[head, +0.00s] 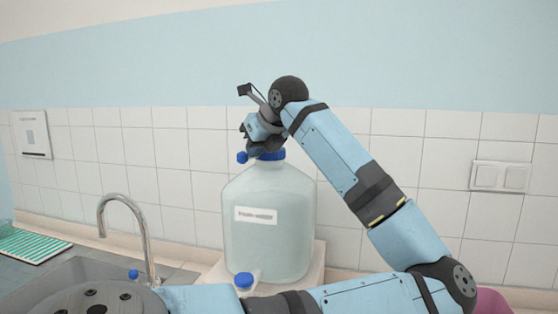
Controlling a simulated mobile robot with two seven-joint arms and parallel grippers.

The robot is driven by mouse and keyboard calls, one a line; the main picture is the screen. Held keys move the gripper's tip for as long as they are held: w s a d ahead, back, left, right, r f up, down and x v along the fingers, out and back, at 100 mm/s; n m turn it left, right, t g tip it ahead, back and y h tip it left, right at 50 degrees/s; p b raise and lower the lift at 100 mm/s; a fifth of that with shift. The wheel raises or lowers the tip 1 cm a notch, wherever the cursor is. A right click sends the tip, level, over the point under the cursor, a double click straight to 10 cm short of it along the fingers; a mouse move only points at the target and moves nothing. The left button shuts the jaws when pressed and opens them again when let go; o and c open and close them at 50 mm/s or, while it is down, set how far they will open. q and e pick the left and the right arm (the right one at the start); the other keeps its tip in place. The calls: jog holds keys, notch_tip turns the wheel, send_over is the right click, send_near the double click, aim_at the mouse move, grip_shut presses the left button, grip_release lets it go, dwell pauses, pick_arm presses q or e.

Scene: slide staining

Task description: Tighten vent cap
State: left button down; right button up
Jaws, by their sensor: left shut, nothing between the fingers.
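A large translucent carboy (270,220) with a white label stands upright. A blue cap (272,156) shows at its top, partly hidden by my gripper. A smaller blue cap (242,157) shows just left of it; I cannot tell which of the two is the vent cap. My left gripper (262,147) points down over the top of the carboy, shut with nothing held. It is at or just above the caps; contact cannot be made out. My right gripper is out of view.
The carboy stands on a pale block (312,275). Another blue cap (243,280) is low at its front. A sink with a curved tap (124,205) is at left, with a small blue-capped item (133,274). A green striped mat (30,243) lies far left. A tiled wall stands behind.

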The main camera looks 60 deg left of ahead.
pick_arm(q)
jog(key=shift+s+a+f+m+t+b, duration=0.2)
jog(key=shift+f+m+t+b, duration=0.1)
jog(key=shift+t, duration=0.1)
jog(key=shift+s+a+r+b, duration=0.15)
jog(key=shift+a+b, duration=0.2)
jog(key=shift+b, duration=0.25)
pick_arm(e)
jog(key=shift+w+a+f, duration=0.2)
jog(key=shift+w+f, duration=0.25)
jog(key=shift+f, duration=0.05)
pick_arm(q)
jog(key=shift+r, duration=0.1)
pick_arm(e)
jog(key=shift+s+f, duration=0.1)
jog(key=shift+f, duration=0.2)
pick_arm(q)
jog(key=shift+w+d+b, duration=0.4)
jog(key=shift+w, duration=0.35)
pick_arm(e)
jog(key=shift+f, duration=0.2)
